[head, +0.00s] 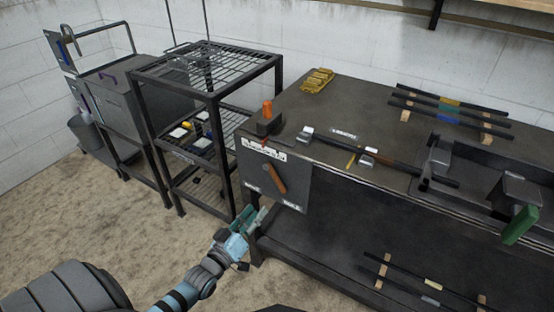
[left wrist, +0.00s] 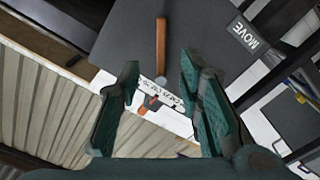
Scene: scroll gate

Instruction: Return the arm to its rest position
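My left gripper (head: 256,220) is in front of the dark bench, low and just left of the panel on its front. In the left wrist view its two green fingers (left wrist: 160,100) stand wide apart with nothing between them. Beyond them is the dark panel with a lever that has a brown wooden handle (left wrist: 161,45). In the head view the lever (head: 275,178) slants across the panel (head: 295,196), apart from the gripper. My right gripper is not in view.
The workbench (head: 365,110) carries an orange-topped block (head: 267,120), a rod in a fixture (head: 345,147), several dark rods at the back, yellow gloves (head: 317,80) and a green-handled vise (head: 520,225). A wire shelf (head: 210,70) stands left. Open sandy floor (head: 110,220) lies in front.

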